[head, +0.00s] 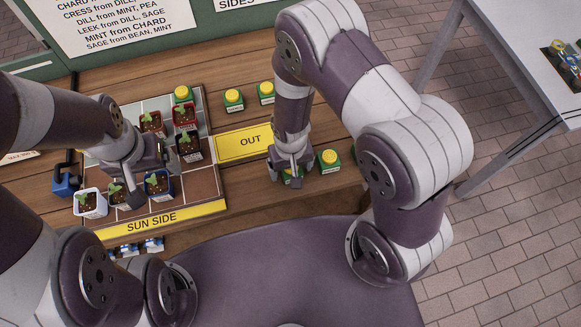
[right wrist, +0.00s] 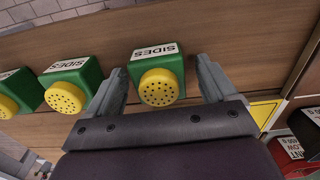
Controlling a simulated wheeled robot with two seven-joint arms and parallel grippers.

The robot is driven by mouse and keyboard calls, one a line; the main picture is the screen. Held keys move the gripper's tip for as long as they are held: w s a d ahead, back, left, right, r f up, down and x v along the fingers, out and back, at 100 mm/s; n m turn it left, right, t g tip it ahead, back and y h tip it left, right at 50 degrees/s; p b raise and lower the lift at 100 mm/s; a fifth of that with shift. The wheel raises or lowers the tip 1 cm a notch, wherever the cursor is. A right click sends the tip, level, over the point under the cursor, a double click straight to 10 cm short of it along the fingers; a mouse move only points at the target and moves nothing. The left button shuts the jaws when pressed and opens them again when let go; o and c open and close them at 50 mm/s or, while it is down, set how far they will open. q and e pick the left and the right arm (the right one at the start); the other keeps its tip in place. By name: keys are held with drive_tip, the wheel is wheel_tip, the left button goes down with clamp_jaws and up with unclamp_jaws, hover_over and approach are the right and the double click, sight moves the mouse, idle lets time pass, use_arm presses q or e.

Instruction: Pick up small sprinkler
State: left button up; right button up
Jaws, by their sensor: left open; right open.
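Small green boxes with yellow perforated domes look like the small sprinklers. One (right wrist: 158,78) sits between the fingers of my right gripper (right wrist: 158,85) in the right wrist view, with "SIDES" on its label; I cannot tell if the fingers touch it. In the head view my right gripper (head: 291,168) is open and low over this sprinkler (head: 293,180), mostly hiding it. Another sprinkler (head: 329,160) stands just to the right. Two more (head: 234,99) (head: 267,92) stand behind, and one (head: 183,94) is on the tiled board. My left gripper (head: 143,178) is open above the potted plants.
The tiled board (head: 205,180) holds several potted seedlings (head: 90,203) and a "SUN SIDE" strip (head: 160,218). A blue object with a black handle (head: 67,180) is at the left. A grey table (head: 520,50) stands apart at right.

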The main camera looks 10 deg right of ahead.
drive_tip(key=c, duration=1.1)
drive_tip(key=shift+r, duration=0.1)
